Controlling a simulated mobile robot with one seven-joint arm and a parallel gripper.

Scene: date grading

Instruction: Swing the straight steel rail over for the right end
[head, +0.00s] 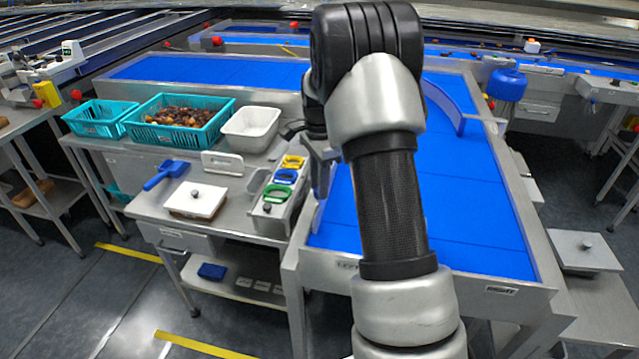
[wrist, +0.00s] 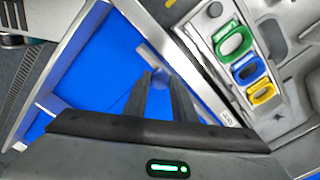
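A straight grey steel rail (head: 318,215) seems to stand along the left edge of the blue belt (head: 460,190), largely hidden behind my arm in the head view. In the wrist view a straight grey metal strip (wrist: 188,62) runs diagonally along the belt edge, just past my fingers; I cannot tell rail from side wall there. My gripper (wrist: 160,80) points down over the belt's left side, its two dark fingers apart with blue belt showing between them. In the head view the gripper is mostly hidden by my arm.
A curved blue guide (head: 447,105) stands farther up the belt. Left is a bench with a tray of green, blue and yellow rings (head: 284,178), a white lidded box (head: 196,199), a blue scoop (head: 166,174) and a teal crate of dates (head: 182,122). The belt's right side is clear.

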